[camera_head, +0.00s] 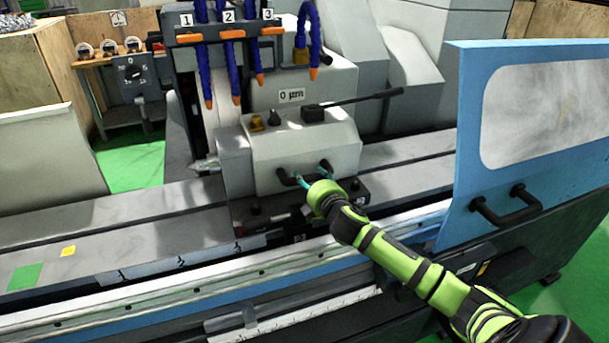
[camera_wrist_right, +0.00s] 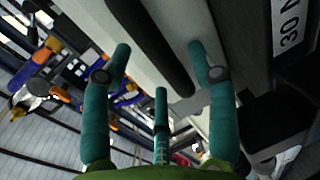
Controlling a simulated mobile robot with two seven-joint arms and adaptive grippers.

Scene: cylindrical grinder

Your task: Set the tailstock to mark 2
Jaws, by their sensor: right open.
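Numbered marks (camera_head: 182,268) line the bed front, left of the tailstock base. My left gripper is not in view.
A blue door (camera_head: 540,150) with a window and black handle stands at the right. Blue coolant hoses (camera_head: 232,60) with orange tips hang above, under labels 1, 2 and 3. The bed (camera_head: 130,225) left of the tailstock is mostly clear, with green and yellow patches.

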